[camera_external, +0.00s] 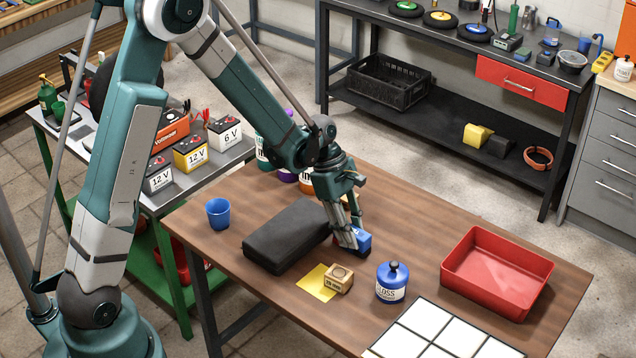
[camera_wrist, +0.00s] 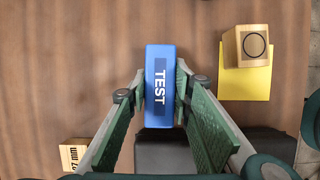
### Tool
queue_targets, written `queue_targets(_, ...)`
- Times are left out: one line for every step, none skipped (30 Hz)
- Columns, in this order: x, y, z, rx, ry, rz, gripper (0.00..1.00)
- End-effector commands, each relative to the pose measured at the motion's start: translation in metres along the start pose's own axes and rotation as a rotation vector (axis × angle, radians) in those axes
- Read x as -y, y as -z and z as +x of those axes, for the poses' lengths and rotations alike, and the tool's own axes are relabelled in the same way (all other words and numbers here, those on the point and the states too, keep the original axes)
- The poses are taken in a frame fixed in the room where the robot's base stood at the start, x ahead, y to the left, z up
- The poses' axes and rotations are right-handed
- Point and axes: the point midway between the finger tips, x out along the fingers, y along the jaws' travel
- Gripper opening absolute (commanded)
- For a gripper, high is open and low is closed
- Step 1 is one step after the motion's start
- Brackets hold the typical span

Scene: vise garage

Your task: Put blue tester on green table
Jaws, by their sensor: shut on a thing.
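The blue tester (camera_external: 363,241) is at the brown table, just right of the black case. In the wrist view the tester (camera_wrist: 158,60) shows the word TEST and sits between my two fingers. My gripper (camera_external: 352,238) points down and is shut on it; the fingers (camera_wrist: 160,85) touch its two long sides. I cannot tell whether the tester rests on the brown table or is slightly above it. The green table (camera_external: 208,171), with a grey top and green legs, stands at the left behind the brown table and bears several batteries.
On the brown table (camera_external: 232,262) are a black case (camera_external: 288,235), blue cup (camera_external: 218,213), yellow sheet (camera_external: 316,284), wooden block (camera_external: 340,279), blue bottle (camera_external: 391,283) and red tray (camera_external: 497,272). Batteries (camera_external: 191,153) and a red voltmeter (camera_external: 172,131) crowd the green table.

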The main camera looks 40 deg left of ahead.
Motion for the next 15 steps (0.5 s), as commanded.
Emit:
queue_targets(-0.0001, 0.0006, 0.0015, 0.000, 0.000, 0.000, 0.24)
queue_targets(-0.0001, 0.0004, 0.0010, 0.000, 0.000, 0.000, 0.28)
queue_targets(-0.0001, 0.0003, 0.0008, 0.000, 0.000, 0.000, 0.33)
queue_targets(-0.0001, 0.0003, 0.0007, 0.000, 0.000, 0.000, 0.37)
queue_targets(-0.0001, 0.0003, 0.0007, 0.000, 0.000, 0.000, 0.38)
queue_targets(-0.0001, 0.0002, 0.0007, 0.000, 0.000, 0.000, 0.38)
queue_targets(-0.0001, 0.0002, 0.0007, 0.000, 0.000, 0.000, 0.38)
queue_targets(-0.0001, 0.0002, 0.0007, 0.000, 0.000, 0.000, 0.38)
queue_targets(-0.0001, 0.0002, 0.0007, 0.000, 0.000, 0.000, 0.38)
queue_targets(0.0000, 0.0002, 0.0006, 0.000, 0.000, 0.000, 0.38)
queue_targets(-0.0001, 0.0002, 0.0006, 0.000, 0.000, 0.000, 0.38)
queue_targets(-0.0001, 0.0002, 0.0006, 0.000, 0.000, 0.000, 0.38)
queue_targets(-0.0001, 0.0002, 0.0006, 0.000, 0.000, 0.000, 0.38)
queue_targets(0.0000, 0.0002, 0.0004, 0.000, 0.000, 0.000, 0.38)
queue_targets(0.0000, 0.0000, 0.0001, 0.000, 0.000, 0.000, 0.38)
